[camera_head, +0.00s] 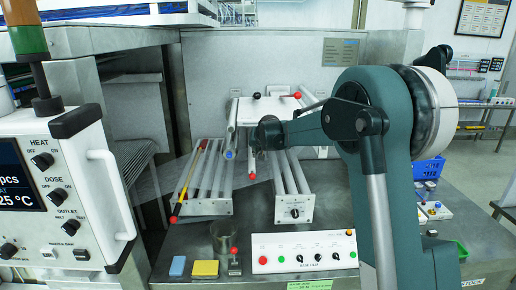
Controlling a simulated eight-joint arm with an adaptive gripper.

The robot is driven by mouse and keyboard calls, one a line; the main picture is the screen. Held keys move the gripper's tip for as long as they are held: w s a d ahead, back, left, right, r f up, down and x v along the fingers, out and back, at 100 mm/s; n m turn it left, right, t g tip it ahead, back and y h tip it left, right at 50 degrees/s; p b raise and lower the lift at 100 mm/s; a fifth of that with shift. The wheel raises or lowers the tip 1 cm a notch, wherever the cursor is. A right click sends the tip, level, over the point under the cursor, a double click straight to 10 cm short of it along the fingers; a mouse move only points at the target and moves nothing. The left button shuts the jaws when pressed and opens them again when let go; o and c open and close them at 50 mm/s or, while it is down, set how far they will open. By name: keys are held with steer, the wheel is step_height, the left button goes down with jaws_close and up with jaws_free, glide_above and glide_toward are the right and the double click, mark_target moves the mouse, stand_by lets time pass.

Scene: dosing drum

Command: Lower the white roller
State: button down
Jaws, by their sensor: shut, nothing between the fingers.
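No part stands out clearly as the white roller. A white block-like part (266,111) with a black knob on top sits at the back of the metal frame, and I cannot tell whether it belongs to the roller. My gripper (257,172) points down in front of it, over the middle of the frame, and looks shut and empty. A red ball knob (252,176) is close by the fingertips; I cannot tell whether they touch. Another red knob (297,95) ends a lever at the upper right of the white part. My arm hides some of the frame's right side.
Sloping rails (205,180) with red and blue knobs stand left of the gripper. A white control panel (304,251), a blue block (178,266), a yellow block (205,268) and a clear beaker (224,237) stand in front. A white cabinet (60,190) with dials fills the left.

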steer(key=shift+a+f, duration=0.15)
steer(key=shift+f, duration=0.5)
steer(key=shift+a+f, duration=0.15)
steer(key=shift+f, duration=0.45)
steer(key=shift+f, duration=0.15)
step_height(320, 180, down, 24)
steer(key=b, duration=1)
steer(key=shift+s+f, duration=0.15)
steer(key=shift+f, duration=0.1)
steer(key=shift+s, duration=0.1)
